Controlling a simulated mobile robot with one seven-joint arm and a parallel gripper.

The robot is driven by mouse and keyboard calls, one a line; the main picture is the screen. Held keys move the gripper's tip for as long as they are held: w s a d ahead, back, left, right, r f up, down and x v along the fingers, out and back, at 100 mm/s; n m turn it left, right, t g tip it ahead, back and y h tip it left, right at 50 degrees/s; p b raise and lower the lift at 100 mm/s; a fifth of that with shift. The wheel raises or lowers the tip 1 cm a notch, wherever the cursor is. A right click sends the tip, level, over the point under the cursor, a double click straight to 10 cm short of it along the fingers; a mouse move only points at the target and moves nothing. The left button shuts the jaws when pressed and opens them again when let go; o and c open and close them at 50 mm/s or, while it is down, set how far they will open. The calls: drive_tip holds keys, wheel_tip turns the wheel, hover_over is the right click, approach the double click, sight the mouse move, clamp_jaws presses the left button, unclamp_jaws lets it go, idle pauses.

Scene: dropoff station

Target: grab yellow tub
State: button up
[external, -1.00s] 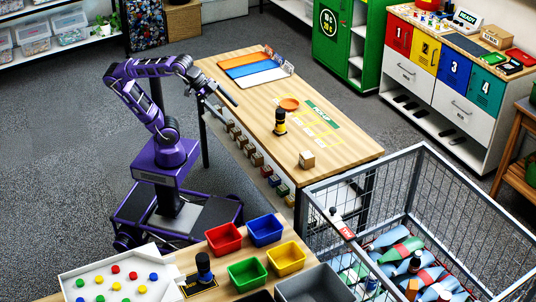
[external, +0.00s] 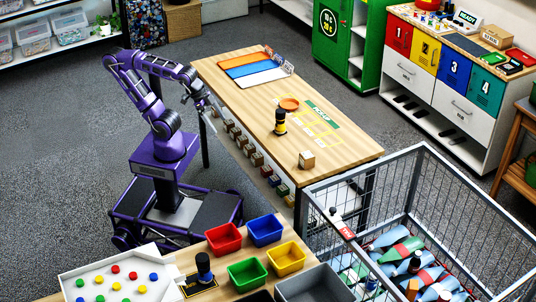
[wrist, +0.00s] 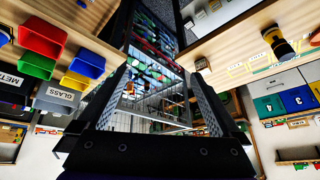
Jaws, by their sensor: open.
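The yellow tub (external: 286,258) stands on the near wooden table at the bottom of the external view. It is right of the green tub (external: 247,274) and below the blue tub (external: 264,230); the red tub (external: 223,238) is up and left of it. The yellow tub also shows at the left of the wrist view (wrist: 74,81), partly cut off from sight. My gripper (external: 211,120) points down beside the left edge of the long table, well away from the tub. In the wrist view its two fingers (wrist: 160,75) are apart with nothing between them.
The long table (external: 240,95) holds a dark-and-yellow device (external: 280,121) and a small box (external: 306,160). A wire cage (external: 420,215) with bottles stands at the right. A white tray (external: 118,280) of coloured discs and a grey bin (external: 312,287) flank the tubs.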

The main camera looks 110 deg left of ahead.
drive_tip(key=shift+s+a+f+n, duration=0.1)
drive_tip(key=shift+s+a+n, duration=0.15)
drive_tip(key=shift+a+n, duration=0.25)
drive_tip(key=c, duration=1)
